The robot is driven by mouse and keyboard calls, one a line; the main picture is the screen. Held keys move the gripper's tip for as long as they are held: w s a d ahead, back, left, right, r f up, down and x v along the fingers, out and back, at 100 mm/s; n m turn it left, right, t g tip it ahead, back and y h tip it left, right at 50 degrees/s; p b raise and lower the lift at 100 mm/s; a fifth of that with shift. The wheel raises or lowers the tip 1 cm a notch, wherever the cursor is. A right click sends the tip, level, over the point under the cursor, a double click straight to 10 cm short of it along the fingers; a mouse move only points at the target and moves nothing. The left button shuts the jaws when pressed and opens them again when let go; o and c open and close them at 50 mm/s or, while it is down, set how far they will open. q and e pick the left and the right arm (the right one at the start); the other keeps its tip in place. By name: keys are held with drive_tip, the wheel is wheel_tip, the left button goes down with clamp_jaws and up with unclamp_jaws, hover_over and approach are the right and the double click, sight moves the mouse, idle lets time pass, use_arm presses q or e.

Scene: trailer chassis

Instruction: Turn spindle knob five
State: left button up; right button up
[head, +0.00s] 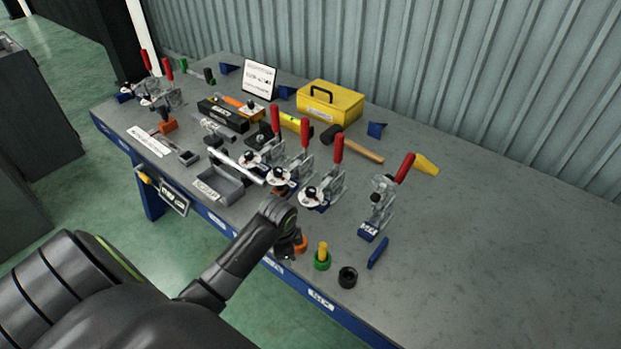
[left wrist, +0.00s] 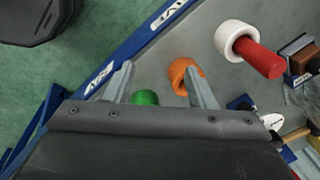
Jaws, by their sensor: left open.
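Several toggle clamps with red handles stand on the grey bench. Some carry round white discs with small dark and red knobs, such as the spindle knob (head: 309,194) on the front middle clamp and another spindle knob (head: 277,176) beside it. I cannot read which knob is number five. My left gripper (head: 288,246) is over the front edge of the bench, apart from these knobs. In the left wrist view my left gripper (left wrist: 160,70) is open, with an orange ring (left wrist: 178,70) near its right finger and nothing held. My right gripper is not in view.
A green ring with a yellow peg (head: 322,256) and a black ring (head: 347,278) stand near the front edge. A white ring with a red peg (left wrist: 236,38) shows in the wrist view. A yellow toolbox (head: 330,103) stands behind. The bench's right side is clear.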

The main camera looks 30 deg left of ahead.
use_arm(q)
drive_tip(key=w+a+r+m+g+p, duration=0.15)
drive_tip(key=w+r+m, duration=0.35)
drive_tip(key=w+r, duration=0.5)
drive_tip(key=w+a+r+m, duration=0.3)
drive_tip(key=w+r+m, duration=0.4)
drive_tip(key=r, duration=0.6)
drive_tip(key=n+b, duration=0.1)
drive_tip(key=b, duration=1.2)
hover_over(311, 190)
drive_tip(key=shift+h, duration=0.4)
wheel_tip(311, 190, down, 12)
drive_tip(key=shift+a+f, duration=0.1)
wheel_tip(311, 190, down, 5)
drive_tip(key=shift+p, duration=0.9)
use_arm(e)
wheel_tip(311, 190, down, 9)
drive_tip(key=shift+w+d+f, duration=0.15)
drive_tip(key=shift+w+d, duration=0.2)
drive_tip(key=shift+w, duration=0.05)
use_arm(q)
drive_tip(key=shift+c, duration=0.4)
